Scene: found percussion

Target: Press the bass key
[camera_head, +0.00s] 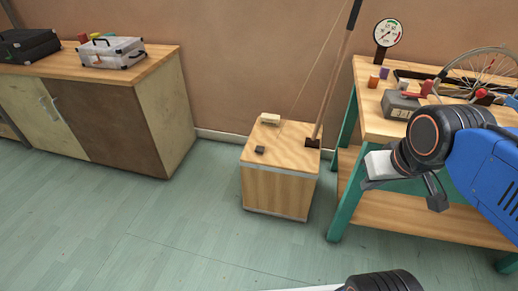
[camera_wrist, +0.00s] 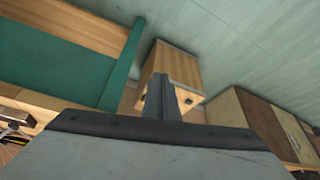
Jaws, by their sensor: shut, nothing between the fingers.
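Which one is the bass key, I cannot tell for sure. My gripper (camera_head: 369,176) is shut and empty, to the right of the box and apart from it. In the wrist view, its closed fingers (camera_wrist: 162,90) cover part of the box (camera_wrist: 176,67).
A teal-legged workbench (camera_head: 345,150) stands right of the box, close to my arm, bearing a dial gauge (camera_head: 388,33), a wheel (camera_head: 480,72) and small parts. A cabinet (camera_head: 120,110) with two cases stands at left. The floor in front of the box is clear.

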